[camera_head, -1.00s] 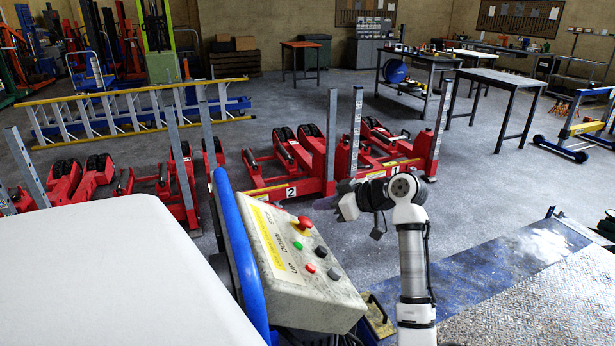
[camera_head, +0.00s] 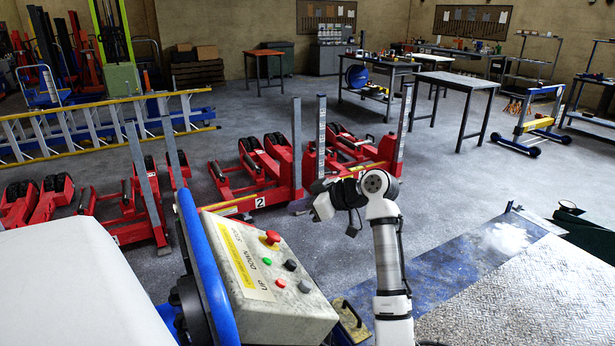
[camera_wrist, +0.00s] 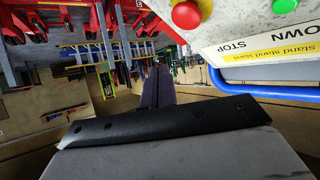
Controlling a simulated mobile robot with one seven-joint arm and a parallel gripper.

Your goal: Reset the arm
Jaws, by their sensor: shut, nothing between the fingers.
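My white arm (camera_head: 388,250) stands upright right of the control box, with its elbow bent and its wrist pointing left. My gripper (camera_wrist: 158,82) shows in the wrist view as dark fingers held together, with nothing between them. In the head view the wrist end (camera_head: 322,203) is above and right of the grey control box (camera_head: 262,300), apart from it. The fingertips are hard to make out there. The box carries a red stop button (camera_head: 271,238), also in the wrist view (camera_wrist: 186,14), plus green, black and red buttons.
A blue rail (camera_head: 205,265) and a white surface (camera_head: 80,285) lie left of the box. Red wheel jacks (camera_head: 270,165) with grey posts stand beyond my arm. A yellow ladder (camera_head: 100,125) is at the left. Open floor (camera_head: 450,185) lies right of the arm.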

